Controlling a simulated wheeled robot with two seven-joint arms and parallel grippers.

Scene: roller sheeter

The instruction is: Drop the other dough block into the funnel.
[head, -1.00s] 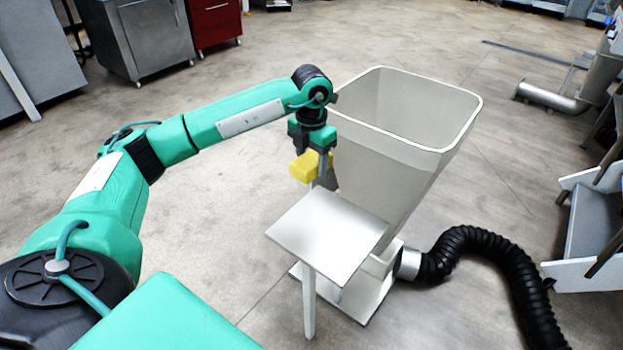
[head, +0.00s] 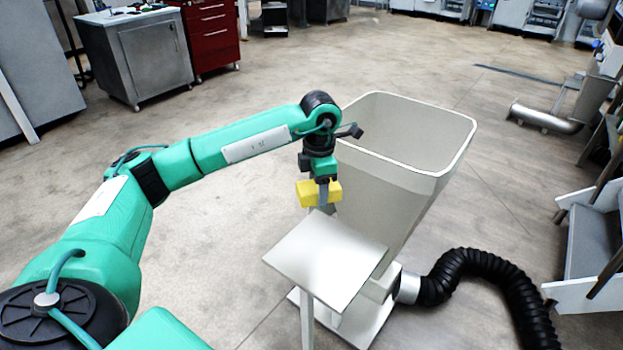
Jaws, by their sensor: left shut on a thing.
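A yellow dough block (head: 306,195) is held by my left gripper (head: 322,190), which is shut on it. The block hangs above the far left side of a small pale table (head: 325,262), apart from its top. The large cream funnel (head: 400,172) stands just right of the gripper, with its wide square mouth open upward. The gripper and block are outside the funnel, beside its left wall and below the rim. The lower inside of the funnel is hidden. My right gripper is out of view.
The small table's top is bare. A black corrugated hose (head: 470,265) runs right from the funnel's base. A grey shelf unit (head: 595,245) stands at the right edge. Grey and red cabinets (head: 211,35) stand at the back left. The floor left of the funnel is clear.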

